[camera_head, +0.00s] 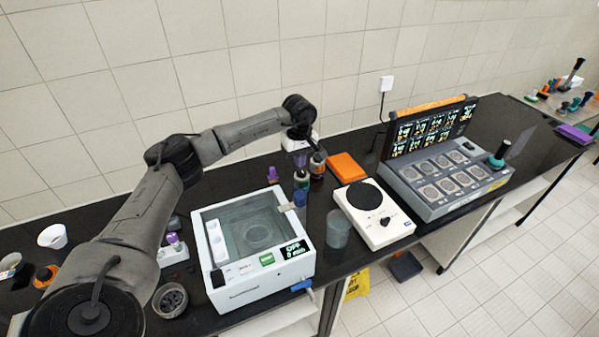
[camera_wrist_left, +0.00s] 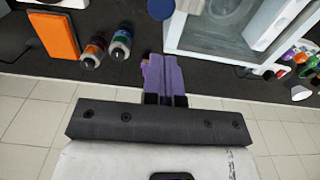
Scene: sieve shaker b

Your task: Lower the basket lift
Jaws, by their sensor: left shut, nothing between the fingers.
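A white bath unit (camera_head: 224,279) with a clear window on top stands on the black bench in the head view. Its display reads OFF, and a round shape shows dimly inside. A small blue part (camera_head: 302,286) sticks out low at its front right corner. I cannot tell which part is the basket lift. Part of the white unit (camera_wrist_left: 205,48) and a round blue piece (camera_wrist_left: 161,8) beside it show in the left wrist view. My left gripper (camera_head: 300,159), with purple fingers (camera_wrist_left: 165,76), is shut and empty behind the unit, apart from it. My right gripper is not in view.
Small bottles (camera_wrist_left: 121,46) and an orange box (camera_head: 347,167) lie near my left gripper. A glass beaker (camera_head: 339,229) and a white hotplate (camera_head: 387,232) stand right of the unit. A grey block heater (camera_head: 437,207) is further right. Cups and small items crowd the left.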

